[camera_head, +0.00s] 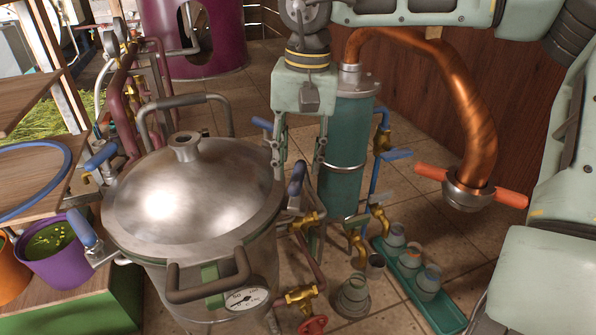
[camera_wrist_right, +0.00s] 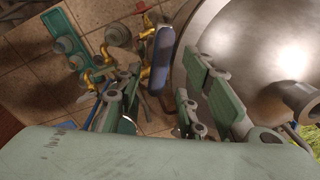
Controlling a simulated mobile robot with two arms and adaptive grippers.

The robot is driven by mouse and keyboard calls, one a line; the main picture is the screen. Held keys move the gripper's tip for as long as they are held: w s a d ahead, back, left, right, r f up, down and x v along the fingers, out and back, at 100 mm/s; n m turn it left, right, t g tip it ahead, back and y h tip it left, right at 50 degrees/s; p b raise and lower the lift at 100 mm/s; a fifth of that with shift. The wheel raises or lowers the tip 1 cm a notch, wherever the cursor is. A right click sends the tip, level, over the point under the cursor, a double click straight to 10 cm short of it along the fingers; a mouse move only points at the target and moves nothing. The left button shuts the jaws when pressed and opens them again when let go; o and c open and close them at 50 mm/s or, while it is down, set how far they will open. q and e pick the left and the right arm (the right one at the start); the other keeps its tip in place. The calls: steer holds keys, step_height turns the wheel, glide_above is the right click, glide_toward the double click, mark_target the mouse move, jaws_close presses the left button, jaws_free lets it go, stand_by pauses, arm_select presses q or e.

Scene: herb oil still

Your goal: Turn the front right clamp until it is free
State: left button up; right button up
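The front right clamp (camera_head: 297,181) has a blue handle standing up at the right rim of the steel still pot (camera_head: 195,205). Its blue handle also shows in the right wrist view (camera_wrist_right: 162,57), beyond and between the fingers. My right gripper (camera_head: 298,168) points down over the clamp from above. Its fingers are apart, one on each side of the handle, and I see no contact. It also shows open in the wrist view (camera_wrist_right: 160,108). The domed lid (camera_head: 165,190) sits on the pot. My left gripper is not in view.
Other blue-handled clamps stand at the front left (camera_head: 82,228), back left (camera_head: 100,156) and back right (camera_head: 262,124). A teal condenser (camera_head: 345,145) stands close behind my right gripper. A copper pipe (camera_head: 465,95) with orange handles hangs at the right. Brass taps (camera_head: 380,217) and a green tray (camera_head: 440,312) with jars are nearby.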

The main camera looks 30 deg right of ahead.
mark_target(302, 172)
step_height(302, 172, up, 8)
steer(key=shift+s+d+f, duration=0.15)
steer(key=shift+s+d, duration=0.05)
steer(key=shift+c, duration=0.2)
stand_by(1.1)
